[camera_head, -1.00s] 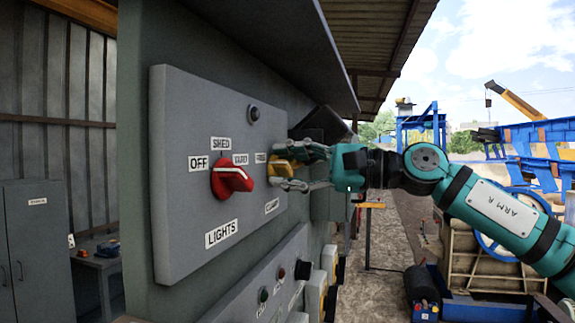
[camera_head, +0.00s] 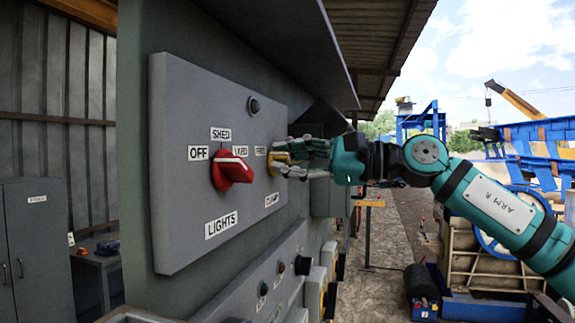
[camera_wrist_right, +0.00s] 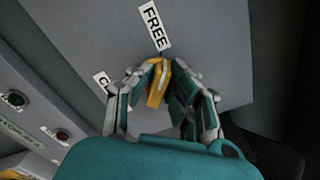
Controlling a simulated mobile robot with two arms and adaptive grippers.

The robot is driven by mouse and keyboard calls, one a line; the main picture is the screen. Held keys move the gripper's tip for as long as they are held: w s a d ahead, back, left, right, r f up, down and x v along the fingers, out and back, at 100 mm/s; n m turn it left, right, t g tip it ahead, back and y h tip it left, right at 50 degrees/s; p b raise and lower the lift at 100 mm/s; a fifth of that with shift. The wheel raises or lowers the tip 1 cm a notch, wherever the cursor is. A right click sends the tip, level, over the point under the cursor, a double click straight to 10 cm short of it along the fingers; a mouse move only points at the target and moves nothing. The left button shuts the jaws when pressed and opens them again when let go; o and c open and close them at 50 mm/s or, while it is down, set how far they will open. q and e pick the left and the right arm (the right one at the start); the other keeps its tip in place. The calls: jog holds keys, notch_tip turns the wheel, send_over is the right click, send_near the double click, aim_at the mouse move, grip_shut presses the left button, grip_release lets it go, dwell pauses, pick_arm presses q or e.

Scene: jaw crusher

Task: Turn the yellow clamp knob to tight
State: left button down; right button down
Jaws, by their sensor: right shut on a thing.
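The yellow clamp knob (camera_head: 277,161) is on the right part of the grey panel (camera_head: 190,120). A label reading FREE (camera_wrist_right: 152,22) sits above it, and a partly hidden label (camera_wrist_right: 104,84) is beside it. My right gripper (camera_head: 287,160) reaches in from the right and is shut on the knob. In the right wrist view the yellow knob (camera_wrist_right: 157,84) lies between the fingers, with its lower end showing. The fingers hide part of the knob, so its exact pointing is hard to read. My left gripper is not in view.
A red lights knob (camera_head: 231,170) stands out from the same panel, left of my right gripper. A lower panel with small buttons (camera_head: 263,290) is below. A roof overhang (camera_head: 270,40) is above.

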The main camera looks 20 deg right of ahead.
jog(key=m+b, duration=0.1)
jog(key=m, duration=0.1)
jog(key=shift+m, duration=0.4)
jog(key=m, duration=0.2)
jog(key=shift+w+d+r+m, duration=0.1)
jog(key=shift+r+m, duration=0.05)
jog(key=shift+m, duration=0.15)
jog(key=m, duration=0.6)
jog(key=shift+w+d+r+b, duration=0.1)
jog(key=shift+w+d+b, duration=0.1)
jog(key=shift+b, duration=0.2)
jog(key=m, duration=0.5)
jog(key=shift+w+d, duration=0.1)
jog(key=m, duration=0.5)
jog(key=shift+w+d, duration=0.1)
jog(key=shift+m, duration=0.3)
